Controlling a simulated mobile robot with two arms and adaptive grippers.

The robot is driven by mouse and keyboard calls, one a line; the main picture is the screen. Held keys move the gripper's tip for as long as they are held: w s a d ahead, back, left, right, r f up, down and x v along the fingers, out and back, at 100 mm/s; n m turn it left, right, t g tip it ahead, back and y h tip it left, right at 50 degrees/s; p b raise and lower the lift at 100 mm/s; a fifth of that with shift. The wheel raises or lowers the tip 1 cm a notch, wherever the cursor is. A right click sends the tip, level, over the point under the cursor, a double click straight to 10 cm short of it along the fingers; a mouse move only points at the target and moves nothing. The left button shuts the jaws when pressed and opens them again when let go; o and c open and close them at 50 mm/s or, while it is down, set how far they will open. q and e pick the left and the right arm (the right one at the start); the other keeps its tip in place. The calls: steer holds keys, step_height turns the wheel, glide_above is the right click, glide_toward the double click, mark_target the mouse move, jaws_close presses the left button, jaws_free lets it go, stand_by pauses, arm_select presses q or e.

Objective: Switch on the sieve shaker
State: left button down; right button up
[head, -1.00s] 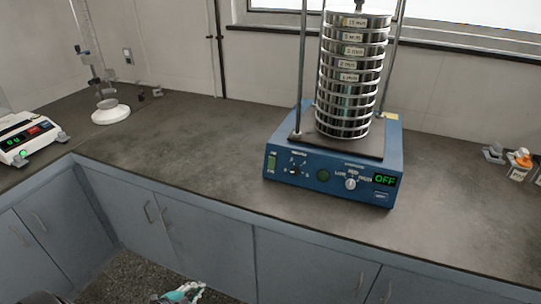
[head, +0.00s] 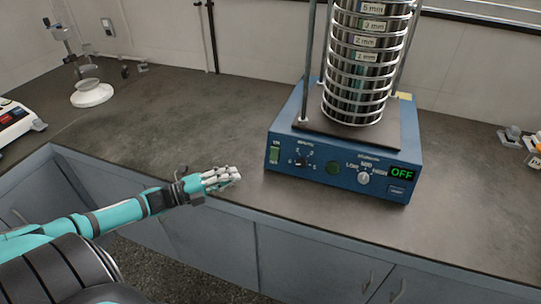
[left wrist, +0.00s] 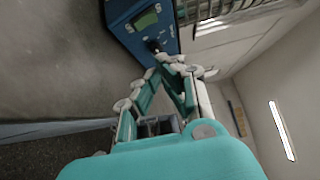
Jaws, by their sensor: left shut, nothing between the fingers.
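The sieve shaker (head: 285,178) is a blue box on the dark counter, with a stack of metal sieves (head: 358,85) on top between two rods. In the left wrist view the shut fingertips (left wrist: 178,66) point toward the shaker's blue body (left wrist: 118,22). My right gripper is not in view.
The counter (head: 190,130) is clear left of the shaker. A white balance (head: 14,120) and a glass vessel on a round white base (head: 92,93) stand at the far left. Small bottles (head: 536,146) stand at the right edge. Cabinet doors (head: 215,240) lie below the counter's front edge.

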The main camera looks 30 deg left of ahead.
mark_target(274, 154)
arm_select(q)
steer(key=shift+b+x, duration=0.55)
steer(key=shift+x, duration=0.2)
steer(key=b+x, duration=0.2)
steer(key=x, duration=0.2)
steer(key=b+x, duration=0.2)
steer(key=x, duration=0.1)
steer(key=shift+w+d+f+b, duration=0.15)
steer(key=shift+w+f+b, duration=0.05)
steer(key=shift+w+b, duration=0.2)
steer(key=w+b, duration=0.2)
steer(key=w, duration=0.1)
steer(key=shift+w+a+r+b, duration=0.1)
steer(key=shift+w+b, duration=0.15)
steer(key=shift+w, duration=0.15)
steer(key=shift+w+a+r+b, duration=0.1)
steer(key=shift+w+a+b, duration=0.1)
steer(key=shift+w, duration=0.25)
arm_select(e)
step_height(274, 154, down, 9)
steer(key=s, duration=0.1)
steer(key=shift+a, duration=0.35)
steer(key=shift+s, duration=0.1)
